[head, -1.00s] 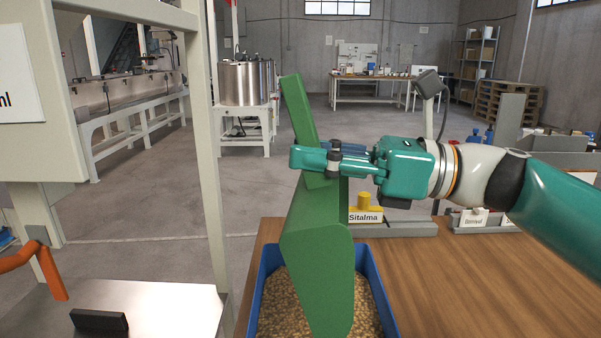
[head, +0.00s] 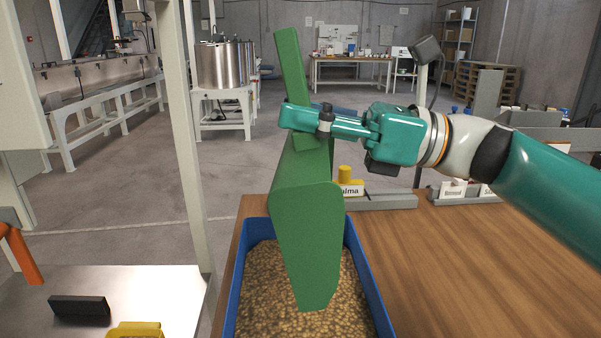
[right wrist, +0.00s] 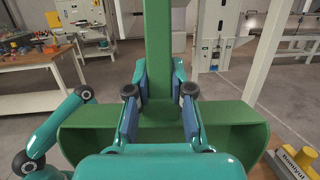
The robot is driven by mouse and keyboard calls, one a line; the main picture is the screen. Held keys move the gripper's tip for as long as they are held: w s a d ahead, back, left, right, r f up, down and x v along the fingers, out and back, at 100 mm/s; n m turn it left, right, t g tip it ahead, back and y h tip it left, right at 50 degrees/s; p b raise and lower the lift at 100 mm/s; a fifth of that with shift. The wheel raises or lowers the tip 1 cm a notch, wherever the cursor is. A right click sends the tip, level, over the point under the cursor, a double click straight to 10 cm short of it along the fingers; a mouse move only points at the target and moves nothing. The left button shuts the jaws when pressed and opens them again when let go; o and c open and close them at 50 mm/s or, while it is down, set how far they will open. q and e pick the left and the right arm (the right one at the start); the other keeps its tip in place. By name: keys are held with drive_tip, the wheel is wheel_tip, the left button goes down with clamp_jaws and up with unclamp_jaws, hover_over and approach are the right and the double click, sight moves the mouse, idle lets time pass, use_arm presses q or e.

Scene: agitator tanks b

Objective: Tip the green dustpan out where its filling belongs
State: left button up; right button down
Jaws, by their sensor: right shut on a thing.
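The green dustpan (head: 307,222) is held steeply tilted, handle up and broad pan part down, over a blue tray (head: 228,290). The tray holds a layer of brown pellet-like filling (head: 262,300). My right gripper (head: 318,120) is shut on the dustpan's handle; in the right wrist view its blue finger pads (right wrist: 160,92) press the handle from both sides. The dustpan's inside is turned away in the head view, so whether anything is in it is hidden. My left gripper is not in view.
The tray stands on a wooden table (head: 450,265), mostly bare at right. A yellow object (head: 345,178) and a labelled holder (head: 455,192) stand along its back edge. A pale post (head: 190,150) rises at left beside a metal surface with a black block (head: 80,308).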

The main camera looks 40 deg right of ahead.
drive_tip(key=shift+w+a+r+p, duration=0.15)
drive_tip(key=shift+a+p, duration=0.1)
drive_tip(key=shift+p, duration=0.35)
drive_tip(key=w+a+f+g+h+p, duration=0.5)
drive_tip(key=w+a+h+p, duration=0.3)
drive_tip(key=p, duration=1.6)
drive_tip(key=w+a+f+g+h+p, duration=0.3)
drive_tip(key=a+f+g+h+p, duration=0.1)
drive_tip(key=f+p, duration=0.6)
drive_tip(key=shift+a+f+g+h+p, duration=0.3)
drive_tip(key=shift+a+f+g+p, duration=0.15)
drive_tip(key=shift+a, duration=0.65)
drive_tip(key=shift+w+r, duration=0.1)
drive_tip(key=shift+r, duration=0.1)
